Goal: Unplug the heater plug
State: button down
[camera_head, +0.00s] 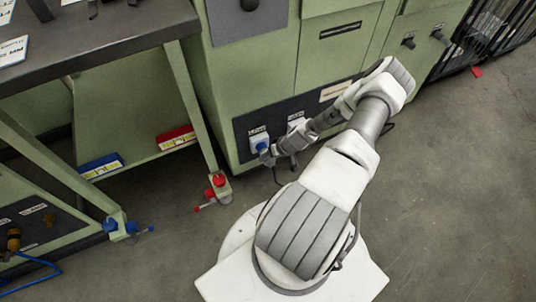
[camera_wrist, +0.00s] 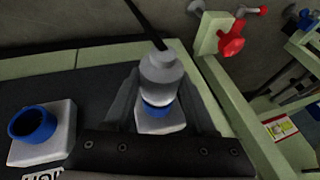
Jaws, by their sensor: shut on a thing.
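A pale grey plug (camera_wrist: 160,78) with a dark cord stands at a white socket box (camera_wrist: 160,123) with a blue ring in the wrist view. I cannot tell how deep it sits in the ring. My gripper (camera_wrist: 162,100) has a finger on either side of the plug and is shut on it. In the head view my gripper (camera_head: 273,156) is at the left socket (camera_head: 258,142) low on the green cabinet, and its jaws hide most of the plug. A second socket (camera_wrist: 42,135) with an empty blue ring is beside it in the wrist view.
A workbench (camera_head: 110,38) with a green leg stands left of the cabinet (camera_head: 318,62). A red clamp-like foot (camera_head: 217,181) is close to my gripper, and it also shows in the wrist view (camera_wrist: 232,40). Red and blue bins lie on the lower shelf.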

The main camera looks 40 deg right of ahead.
aim_at(272, 166)
jog(key=shift+s+a+p, duration=0.2)
jog(key=shift+s+a, duration=0.05)
jog(key=shift+s, duration=0.75)
jog(key=shift+s+a+p, duration=0.15)
jog(key=shift+s+a, duration=0.1)
jog(key=shift+s, duration=0.75)
jog(key=shift+s, duration=0.15)
